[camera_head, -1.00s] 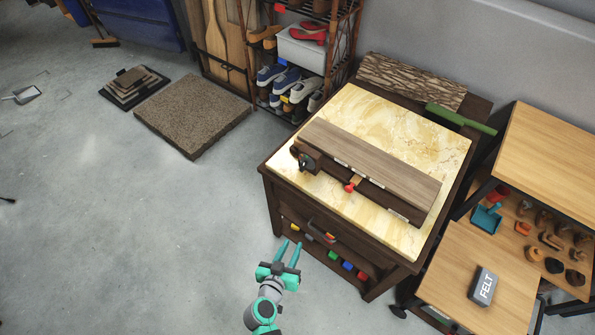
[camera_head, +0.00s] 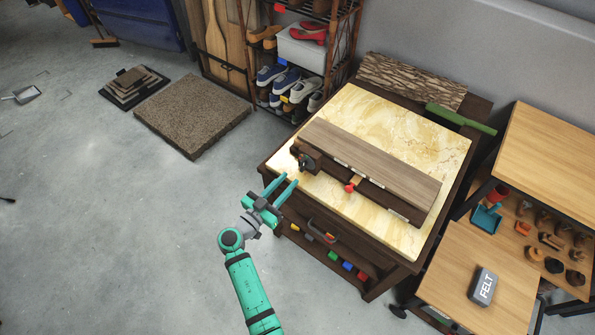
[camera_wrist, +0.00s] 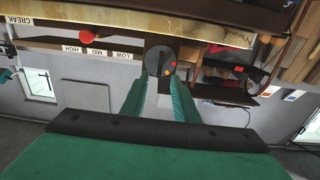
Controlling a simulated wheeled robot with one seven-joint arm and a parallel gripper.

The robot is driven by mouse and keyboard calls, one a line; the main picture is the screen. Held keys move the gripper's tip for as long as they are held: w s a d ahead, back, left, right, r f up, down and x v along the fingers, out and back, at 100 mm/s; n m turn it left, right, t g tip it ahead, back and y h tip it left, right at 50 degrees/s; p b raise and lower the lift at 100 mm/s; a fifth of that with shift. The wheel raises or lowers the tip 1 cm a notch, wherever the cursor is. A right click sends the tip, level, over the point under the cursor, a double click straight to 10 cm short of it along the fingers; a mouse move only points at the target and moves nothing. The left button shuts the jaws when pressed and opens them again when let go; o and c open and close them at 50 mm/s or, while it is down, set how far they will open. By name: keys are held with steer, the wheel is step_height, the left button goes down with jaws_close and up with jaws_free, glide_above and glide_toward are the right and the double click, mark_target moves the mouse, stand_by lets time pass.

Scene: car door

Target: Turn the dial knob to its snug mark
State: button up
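The dial knob (camera_head: 306,162) is a dark disc at the left end of the wooden box (camera_head: 370,170) on the cabinet top. In the wrist view the knob (camera_wrist: 158,62) is a dark grey round face with small red and yellow marks, just beyond the fingertips. I cannot read a snug mark. My gripper (camera_head: 289,179) is open and empty near the cabinet's front left edge, short of the knob. In the wrist view its two teal fingers (camera_wrist: 158,82) are spread and point toward the knob, apart from it.
A red slider knob (camera_head: 349,188) sits on the box front, beside labels reading LOW, MID, HIGH and CREAK in the wrist view. The marble-like cabinet top (camera_head: 405,120) is otherwise mostly clear. A side table with a FELT block (camera_head: 483,286) stands at right.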

mark_target(301, 167)
steer(key=shift+x, duration=3.05)
jaws_close()
